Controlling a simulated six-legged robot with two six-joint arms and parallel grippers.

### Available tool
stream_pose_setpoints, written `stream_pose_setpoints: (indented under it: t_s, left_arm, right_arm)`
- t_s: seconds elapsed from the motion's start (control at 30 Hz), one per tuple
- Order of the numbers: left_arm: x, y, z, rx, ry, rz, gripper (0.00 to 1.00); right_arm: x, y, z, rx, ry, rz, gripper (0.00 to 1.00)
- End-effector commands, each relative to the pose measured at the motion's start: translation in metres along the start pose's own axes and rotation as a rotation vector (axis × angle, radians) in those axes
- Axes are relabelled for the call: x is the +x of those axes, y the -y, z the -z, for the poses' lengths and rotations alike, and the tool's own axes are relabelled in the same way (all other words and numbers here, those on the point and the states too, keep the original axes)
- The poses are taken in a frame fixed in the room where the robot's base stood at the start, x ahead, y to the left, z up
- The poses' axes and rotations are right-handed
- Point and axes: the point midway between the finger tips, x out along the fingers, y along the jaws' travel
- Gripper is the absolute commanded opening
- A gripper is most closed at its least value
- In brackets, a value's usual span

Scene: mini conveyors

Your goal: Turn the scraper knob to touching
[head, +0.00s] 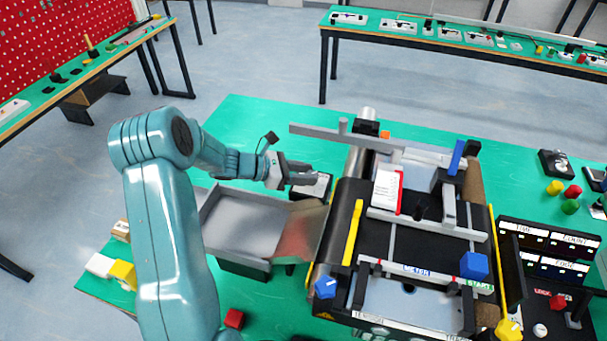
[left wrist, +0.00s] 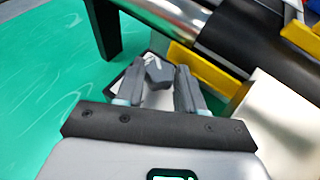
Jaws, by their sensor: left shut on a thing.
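The knob has a pale mark on top and sits over a small plate with a white face; the plate (head: 318,187) also shows in the head view. The fingers partly hide the knob, and I cannot read its setting. My right gripper is not in view.
A grey tray with a sloped chute (head: 235,220) lies below the gripper. The black conveyor (head: 345,222) with yellow side strips (head: 353,232) stands to the right. A blue knob (head: 325,287) is at its front corner. Green table (head: 240,125) behind the gripper is clear.

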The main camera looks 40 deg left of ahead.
Motion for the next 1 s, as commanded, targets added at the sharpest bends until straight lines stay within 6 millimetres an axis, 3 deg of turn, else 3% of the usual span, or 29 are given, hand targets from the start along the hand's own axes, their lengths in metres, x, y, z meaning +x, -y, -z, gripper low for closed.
stream_pose_setpoints:
  t_s: [0.1, 0.23, 0.63, 0.67, 0.73, 1.0]
  left_arm:
    - [0.003, 0.002, 0.005, -0.033, 0.005, -0.091, 0.08]
    - [0.003, 0.003, 0.003, -0.065, 0.005, -0.167, 0.08]
    - [0.0, 0.004, -0.002, -0.083, 0.005, -0.206, 0.08]
    - [0.0, 0.004, -0.002, -0.083, 0.005, -0.206, 0.41]
    - [0.0, 0.004, -0.002, -0.083, 0.004, -0.206, 0.64]
    - [0.0, 0.004, -0.001, -0.084, 0.002, -0.205, 0.64]
  right_arm:
    - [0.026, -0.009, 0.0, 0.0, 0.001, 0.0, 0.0]
    - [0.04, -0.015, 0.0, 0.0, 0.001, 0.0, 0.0]
    - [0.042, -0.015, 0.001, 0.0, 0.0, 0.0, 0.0]
    - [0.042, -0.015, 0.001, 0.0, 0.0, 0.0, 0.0]
    - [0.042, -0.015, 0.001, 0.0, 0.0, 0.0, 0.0]
    - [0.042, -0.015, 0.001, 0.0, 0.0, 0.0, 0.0]
